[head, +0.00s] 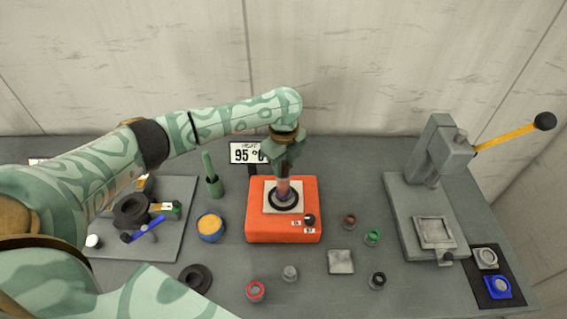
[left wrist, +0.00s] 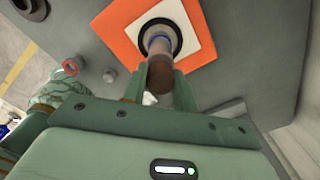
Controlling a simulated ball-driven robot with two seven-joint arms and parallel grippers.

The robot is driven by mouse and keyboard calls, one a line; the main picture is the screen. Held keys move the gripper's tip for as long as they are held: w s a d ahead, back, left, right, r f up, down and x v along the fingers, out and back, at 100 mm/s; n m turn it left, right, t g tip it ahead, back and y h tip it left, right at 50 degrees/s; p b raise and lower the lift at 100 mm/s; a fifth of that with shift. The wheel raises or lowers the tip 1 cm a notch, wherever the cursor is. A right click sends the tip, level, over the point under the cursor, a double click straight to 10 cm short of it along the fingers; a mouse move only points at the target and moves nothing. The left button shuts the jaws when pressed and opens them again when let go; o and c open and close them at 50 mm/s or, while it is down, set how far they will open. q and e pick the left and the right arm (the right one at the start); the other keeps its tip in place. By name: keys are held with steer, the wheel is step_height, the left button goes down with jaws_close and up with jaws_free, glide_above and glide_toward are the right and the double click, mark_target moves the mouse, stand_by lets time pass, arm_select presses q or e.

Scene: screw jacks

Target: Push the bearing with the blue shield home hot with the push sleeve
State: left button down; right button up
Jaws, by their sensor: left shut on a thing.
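My left gripper (head: 285,158) points down over the orange heater (head: 259,234). It is shut on a brown-topped cylinder, which also shows between the fingers in the left wrist view (left wrist: 160,72). I cannot tell for sure whether this is the push sleeve. Its lower end is paler and stands inside a dark ring (head: 282,209) on the heater's white plate (head: 270,187). A bluish band (left wrist: 159,38) shows where the cylinder meets the ring; I cannot tell which part it belongs to. My right gripper is not in view.
A sign (head: 245,153) reads 95 °C behind the heater. A press (head: 444,160) with a yellow lever stands right, beside a dark mat with a grey and a blue square (head: 497,287). A yellow-filled bowl (head: 210,226) and several small rings, including a red one (head: 256,291), surround the heater.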

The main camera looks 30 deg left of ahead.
arm_select(q)
steer(key=shift+f, duration=0.4)
steer(key=shift+s+f, duration=0.2)
stand_by(0.7)
step_height(320, 180, up, 2)
steer(key=shift+w+p, duration=0.15)
steer(key=shift+p, duration=0.95)
step_height(320, 180, up, 9)
steer(key=p, duration=1.1)
steer(key=shift+r, duration=0.15)
